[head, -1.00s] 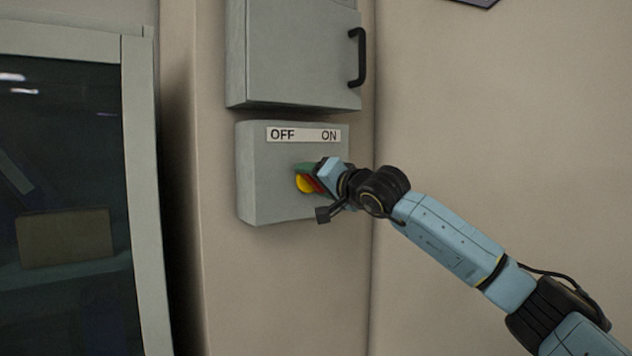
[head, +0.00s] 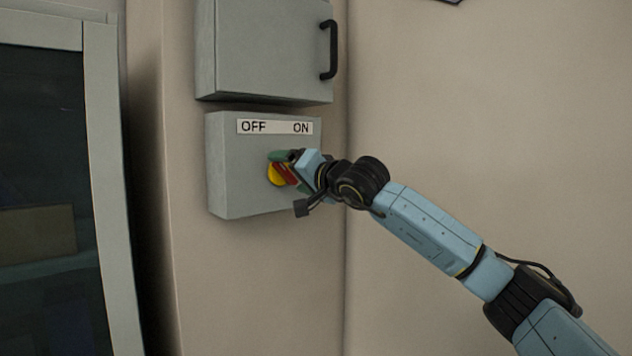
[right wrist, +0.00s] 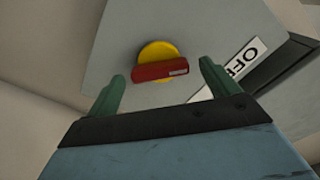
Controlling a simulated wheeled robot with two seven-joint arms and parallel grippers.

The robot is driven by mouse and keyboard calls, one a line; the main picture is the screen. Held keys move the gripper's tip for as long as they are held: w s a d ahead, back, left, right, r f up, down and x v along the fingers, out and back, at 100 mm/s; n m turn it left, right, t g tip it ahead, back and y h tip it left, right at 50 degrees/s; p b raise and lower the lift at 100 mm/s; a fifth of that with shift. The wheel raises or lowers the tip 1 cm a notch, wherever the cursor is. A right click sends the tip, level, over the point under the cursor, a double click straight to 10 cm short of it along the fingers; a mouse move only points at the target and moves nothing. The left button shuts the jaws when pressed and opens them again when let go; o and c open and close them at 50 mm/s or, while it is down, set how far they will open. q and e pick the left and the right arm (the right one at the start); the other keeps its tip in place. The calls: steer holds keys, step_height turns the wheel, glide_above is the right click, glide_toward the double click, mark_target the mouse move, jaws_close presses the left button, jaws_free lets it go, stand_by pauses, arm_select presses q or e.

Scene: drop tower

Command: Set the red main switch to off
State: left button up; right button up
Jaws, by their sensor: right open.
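The red main switch is a red bar handle (head: 287,174) on a yellow disc (head: 274,176), on the front of a grey box (head: 235,180). The label (head: 275,127) above reads OFF at left and ON at right. In the head view the handle slants down to the right, partly hidden by my gripper. In the right wrist view the red handle (right wrist: 160,71) lies across the yellow disc (right wrist: 157,49), a white mark at its right end. My right gripper (right wrist: 162,75) is open, its green fingers beyond the handle's two ends, with gaps visible. My left gripper is not in view.
A grey cabinet (head: 260,50) with a black handle (head: 329,50) is mounted just above the switch box. A dark-glazed panel with a pale frame (head: 110,180) stands at left.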

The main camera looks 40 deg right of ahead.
steer(key=s+b, duration=0.4)
steer(key=s, duration=0.7)
steer(key=shift+s+d, duration=0.25)
steer(key=shift+d, duration=0.2)
steer(key=shift+f, duration=0.1)
